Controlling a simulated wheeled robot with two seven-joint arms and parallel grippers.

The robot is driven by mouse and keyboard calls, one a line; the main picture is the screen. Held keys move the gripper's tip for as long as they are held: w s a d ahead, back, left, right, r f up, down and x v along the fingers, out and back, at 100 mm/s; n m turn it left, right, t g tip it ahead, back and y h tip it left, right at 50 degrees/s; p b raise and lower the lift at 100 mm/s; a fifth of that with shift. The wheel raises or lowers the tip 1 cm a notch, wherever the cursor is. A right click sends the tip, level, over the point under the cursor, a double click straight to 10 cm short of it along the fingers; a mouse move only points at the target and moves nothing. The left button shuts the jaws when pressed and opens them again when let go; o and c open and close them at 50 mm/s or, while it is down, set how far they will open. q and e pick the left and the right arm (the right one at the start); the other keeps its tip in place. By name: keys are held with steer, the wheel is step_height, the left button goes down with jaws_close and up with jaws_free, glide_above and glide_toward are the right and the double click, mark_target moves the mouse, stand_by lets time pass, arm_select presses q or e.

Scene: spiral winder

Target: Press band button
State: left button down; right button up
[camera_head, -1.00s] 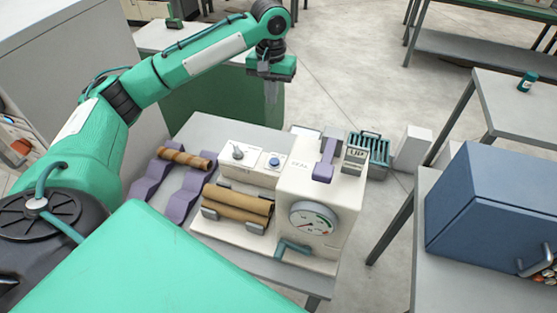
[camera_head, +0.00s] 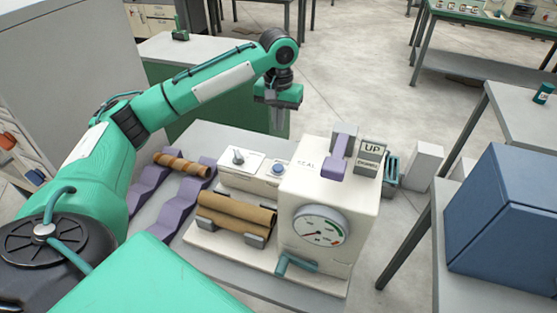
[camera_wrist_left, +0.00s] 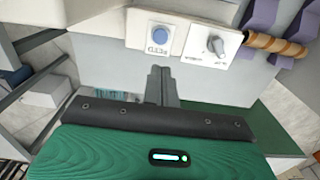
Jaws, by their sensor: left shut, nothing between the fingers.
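The band button is a round blue button (camera_head: 278,168) on a small white panel of the white winding machine (camera_head: 328,205). The blue button also shows in the left wrist view (camera_wrist_left: 158,37), with a label I cannot read clearly. My left gripper (camera_head: 279,128) points down behind the panel, its fingers shut and empty. In the left wrist view the shut fingertips (camera_wrist_left: 160,72) are close to the button's panel but look apart from the button. My right gripper is not in view.
A grey knob (camera_head: 238,156) sits beside the button. A purple lever (camera_head: 341,155), an UP sign (camera_head: 371,157) and a dial gauge (camera_head: 320,226) are on the machine. A brown roll (camera_head: 238,208) lies in front. A blue cabinet (camera_head: 505,220) stands at right.

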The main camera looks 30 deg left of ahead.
mark_target(278, 167)
arm_select(q)
steer(key=shift+f, duration=0.1)
step_height(278, 167, down, 14)
steer(key=p, duration=0.2)
steer(key=shift+p, duration=0.35)
